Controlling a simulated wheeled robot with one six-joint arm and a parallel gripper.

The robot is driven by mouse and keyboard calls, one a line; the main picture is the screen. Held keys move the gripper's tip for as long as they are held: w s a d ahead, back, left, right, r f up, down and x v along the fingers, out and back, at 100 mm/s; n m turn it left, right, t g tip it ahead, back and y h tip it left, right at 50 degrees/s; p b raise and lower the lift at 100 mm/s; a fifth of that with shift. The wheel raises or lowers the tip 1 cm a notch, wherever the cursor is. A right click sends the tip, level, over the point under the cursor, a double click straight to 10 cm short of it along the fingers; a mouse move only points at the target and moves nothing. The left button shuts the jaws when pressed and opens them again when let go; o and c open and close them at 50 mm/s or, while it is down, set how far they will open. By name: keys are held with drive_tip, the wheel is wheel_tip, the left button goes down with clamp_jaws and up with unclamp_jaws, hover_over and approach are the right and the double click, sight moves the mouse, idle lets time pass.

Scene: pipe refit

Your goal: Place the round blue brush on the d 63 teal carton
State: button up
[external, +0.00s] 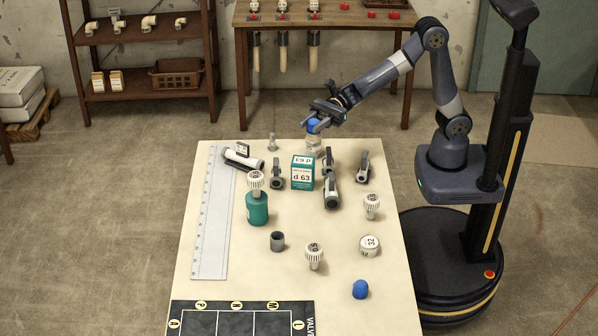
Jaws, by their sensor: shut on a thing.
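The d 63 teal carton (302,173) stands upright on the table, near its far end, with a white label on its front. My gripper (318,124) is at the table's far edge, behind and slightly right of the carton. It is shut on a round blue-topped thing with a pale lower part, which looks like the round blue brush (313,126). The pale part hangs below the jaws; I cannot tell if it touches the table. The carton's top is bare.
Grey-and-white valves (331,190) stand close right of the carton, another (277,175) on its left. A teal bottle (257,208), a grey ring (277,241), white-capped pieces (314,255) and a blue dome (360,289) stand nearer. A long ruler (211,220) lies left.

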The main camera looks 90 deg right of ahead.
drive_tip(key=w+r, duration=0.2)
drive_tip(key=w, duration=0.1)
drive_tip(key=b, duration=0.2)
hover_over(303, 161)
wheel_tip(303, 161, down, 10)
idle(0.3)
drive_tip(key=shift+f+b, duration=0.2)
drive_tip(key=shift+b, duration=0.1)
drive_tip(key=o, duration=1)
drive_tip(key=shift+o, duration=0.2)
drive_tip(key=shift+r, duration=0.2)
